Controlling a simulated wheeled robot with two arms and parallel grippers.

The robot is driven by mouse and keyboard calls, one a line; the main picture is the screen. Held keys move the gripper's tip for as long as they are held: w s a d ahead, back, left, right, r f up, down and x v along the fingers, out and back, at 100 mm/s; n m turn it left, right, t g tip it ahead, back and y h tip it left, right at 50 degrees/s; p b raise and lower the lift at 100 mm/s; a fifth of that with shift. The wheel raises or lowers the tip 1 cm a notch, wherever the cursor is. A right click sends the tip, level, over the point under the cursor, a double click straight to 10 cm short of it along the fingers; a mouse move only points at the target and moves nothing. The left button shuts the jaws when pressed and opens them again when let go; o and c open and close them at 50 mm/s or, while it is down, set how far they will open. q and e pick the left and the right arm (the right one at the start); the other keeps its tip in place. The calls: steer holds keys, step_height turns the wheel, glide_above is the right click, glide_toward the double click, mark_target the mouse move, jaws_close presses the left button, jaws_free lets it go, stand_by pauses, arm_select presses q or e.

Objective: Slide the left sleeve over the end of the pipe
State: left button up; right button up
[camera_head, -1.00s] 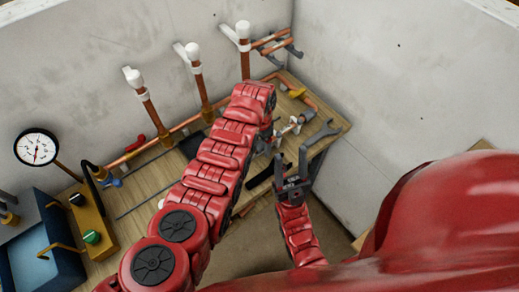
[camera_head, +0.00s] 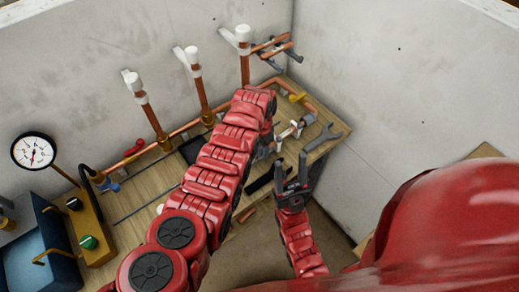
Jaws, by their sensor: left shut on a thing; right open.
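My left arm reaches across the bench, and its gripper (camera_head: 265,146) is low behind its last link. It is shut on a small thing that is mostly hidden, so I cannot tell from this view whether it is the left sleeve. A small white fitting (camera_head: 279,143) shows just right of that gripper. A copper pipe (camera_head: 178,133) runs low along the back wall. Which pipe end is meant is not clear. My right gripper (camera_head: 291,172) points up at the front edge of the bench, open and empty, below and right of the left gripper.
Three upright copper pipes with white tops, such as the left one (camera_head: 133,80), stand along the wall. A wrench (camera_head: 322,138) lies at the bench's right end.

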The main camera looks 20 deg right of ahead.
arm_select(q)
steer(key=shift+w+d+f+b, duration=0.15)
steer(key=shift+w+d+b, duration=0.2)
steer(key=shift+b, duration=0.65)
steer(key=d+b, duration=0.1)
steer(key=b, duration=0.5)
steer(key=shift+w+d, duration=0.15)
steer(key=shift+d, duration=0.15)
steer(key=o, duration=1.1)
steer(key=shift+r, duration=0.2)
step_height(320, 180, up, 7)
steer(key=p, duration=0.6)
